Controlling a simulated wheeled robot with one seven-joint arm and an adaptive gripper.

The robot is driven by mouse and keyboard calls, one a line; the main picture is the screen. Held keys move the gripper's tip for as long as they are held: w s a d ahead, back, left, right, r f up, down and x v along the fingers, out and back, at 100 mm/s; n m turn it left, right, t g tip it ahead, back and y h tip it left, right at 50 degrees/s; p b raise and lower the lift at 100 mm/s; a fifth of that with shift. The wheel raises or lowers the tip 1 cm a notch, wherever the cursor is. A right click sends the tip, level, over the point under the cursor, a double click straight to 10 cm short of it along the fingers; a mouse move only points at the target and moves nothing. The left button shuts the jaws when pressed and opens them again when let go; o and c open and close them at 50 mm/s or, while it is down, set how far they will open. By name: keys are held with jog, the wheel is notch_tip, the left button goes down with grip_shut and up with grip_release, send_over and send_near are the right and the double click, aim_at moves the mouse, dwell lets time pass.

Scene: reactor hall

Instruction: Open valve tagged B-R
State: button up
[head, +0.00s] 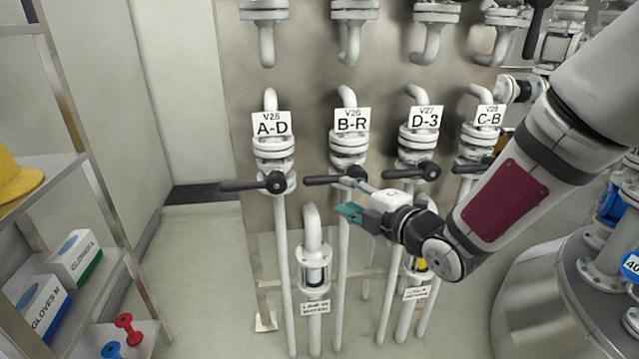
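The tag B-R (351,120) is on a white valve in the row of tagged valves. The B-R valve's black lever (322,180) points left, roughly horizontal, from its hub below the flanges. My gripper (346,197) is just below and in front of this hub, coming in from the right. Its fingers are apart, with a teal pad showing on the lower one. The upper finger overlaps the hub in the picture; I cannot tell whether it touches. Nothing shows between the fingers.
Neighbouring valves carry tags A-D (271,125), D-3 (425,118) and C-B (488,117), with similar black levers close by. Lower pipe stubs (313,255) stand below. A shelf (108,262) with glove boxes is at left. A large metal vessel (540,310) is at lower right.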

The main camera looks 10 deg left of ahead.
aim_at(320, 182)
jog(key=b+x, duration=0.1)
jog(key=x, duration=1.2)
jog(key=shift+s, duration=0.1)
jog(key=shift+c, duration=0.4)
grip_shut()
